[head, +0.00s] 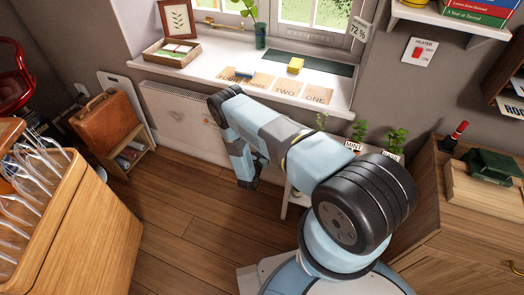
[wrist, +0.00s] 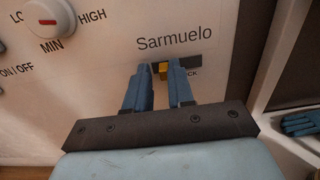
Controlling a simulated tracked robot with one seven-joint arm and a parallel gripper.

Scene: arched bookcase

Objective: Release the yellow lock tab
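The yellow lock tab (wrist: 163,70) sits in a dark slot on a white heater panel (wrist: 100,60), under the word "Sarmuelo". Lettering beside it is partly covered and ends in "CK". My gripper (wrist: 161,76) is open in the wrist view, with its two blue fingers apart and their tips around the tab. The right finger looks close against the tab; contact is not clear. A gap shows on the left side. In the head view, the white heater (head: 180,112) stands below the windowsill; my arm hides the tab and the fingertips.
In the wrist view, a red-marked knob (wrist: 48,18) with MIN and HIGH is at upper left. In the head view, the windowsill (head: 215,72) overhangs the heater. A briefcase (head: 102,120) is left of it. Wood floor (head: 170,215) is clear in front.

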